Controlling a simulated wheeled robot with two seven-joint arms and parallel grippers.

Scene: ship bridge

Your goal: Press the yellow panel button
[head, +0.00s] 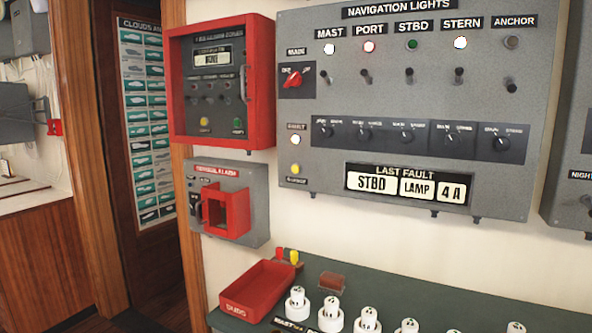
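A grey navigation lights panel (430,180) hangs on the white wall. A small round yellow button (295,169) sits at its lower left, under a lit white fault lamp (295,140). Another round yellow button or lamp (204,122) shows inside the red-framed box (178,82) to the left, beside a green one (238,123). I cannot tell whether either yellow one is pressed. Neither of my grippers is in view.
Above are toggle switches (409,76), a red rotary switch (292,79) and several knobs (406,136). A grey alarm box (258,203) with a red guard (228,212) hangs lower left. Below, a dark shelf (395,286) holds a red tray (262,288) and several white lamps (330,315).

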